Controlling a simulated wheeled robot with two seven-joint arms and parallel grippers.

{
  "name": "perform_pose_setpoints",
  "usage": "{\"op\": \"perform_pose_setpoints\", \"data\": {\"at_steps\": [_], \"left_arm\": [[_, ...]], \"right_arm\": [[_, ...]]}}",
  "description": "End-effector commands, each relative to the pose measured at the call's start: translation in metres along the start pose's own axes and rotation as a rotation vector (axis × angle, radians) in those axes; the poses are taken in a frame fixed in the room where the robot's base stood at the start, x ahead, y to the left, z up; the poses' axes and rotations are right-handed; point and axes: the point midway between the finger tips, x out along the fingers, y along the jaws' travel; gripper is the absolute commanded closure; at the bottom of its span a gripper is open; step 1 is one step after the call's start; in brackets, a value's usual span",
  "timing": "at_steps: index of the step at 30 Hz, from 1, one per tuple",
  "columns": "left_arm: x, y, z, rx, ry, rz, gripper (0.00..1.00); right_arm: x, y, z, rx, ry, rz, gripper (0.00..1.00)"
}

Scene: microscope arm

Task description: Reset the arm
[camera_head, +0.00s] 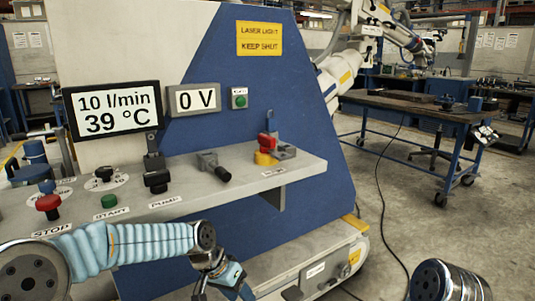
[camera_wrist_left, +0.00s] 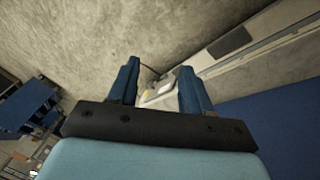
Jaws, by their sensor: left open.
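A white jointed arm (camera_head: 345,65) rises behind the right side of the blue and white machine (camera_head: 215,60). A small green button (camera_head: 239,98) sits on the machine's blue face, with a label too small to read. A red stop button (camera_head: 48,203) and a green start button (camera_head: 109,201) are on the grey shelf (camera_head: 140,212). My left gripper (camera_head: 232,284) hangs below the shelf's front edge, partly cut off at the bottom. In the left wrist view its fingers (camera_wrist_left: 159,80) are apart with nothing held between them. My right gripper is not in view.
The shelf also carries a black lever (camera_head: 157,180), a grey handle (camera_head: 213,168) and a red and yellow part (camera_head: 266,150). Displays read 10 l/min, 39 °C (camera_head: 115,110) and 0 V (camera_head: 195,99). A workbench (camera_head: 420,108) stands behind at right. A cable crosses the open floor.

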Motion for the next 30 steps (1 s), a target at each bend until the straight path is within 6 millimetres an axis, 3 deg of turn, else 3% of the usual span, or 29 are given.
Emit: {"op": "perform_pose_setpoints", "data": {"at_steps": [1, 5, 6, 10, 12, 15, 18, 30], "left_arm": [[0.04, -0.01, 0.021, -0.059, -0.021, 0.011, 0.51], [0.132, -0.029, 0.087, -0.229, -0.033, 0.02, 0.51], [0.155, -0.032, 0.112, -0.283, -0.036, 0.019, 0.51], [0.208, -0.031, 0.193, -0.444, -0.048, 0.004, 0.51], [0.223, -0.027, 0.229, -0.515, -0.053, -0.008, 0.51], [0.233, -0.021, 0.266, -0.586, -0.056, -0.026, 0.51], [0.236, -0.018, 0.284, -0.618, -0.055, -0.036, 0.51], [0.236, -0.018, 0.286, -0.625, -0.05, -0.04, 0.51]], "right_arm": [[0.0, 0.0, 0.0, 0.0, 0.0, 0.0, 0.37], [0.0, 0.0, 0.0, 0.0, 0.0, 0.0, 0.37], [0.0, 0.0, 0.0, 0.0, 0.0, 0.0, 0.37], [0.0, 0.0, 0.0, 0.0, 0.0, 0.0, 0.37], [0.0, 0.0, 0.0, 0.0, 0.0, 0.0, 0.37], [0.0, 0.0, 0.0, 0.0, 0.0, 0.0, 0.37], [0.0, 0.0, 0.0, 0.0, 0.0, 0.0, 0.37], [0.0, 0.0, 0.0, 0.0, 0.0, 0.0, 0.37]]}}
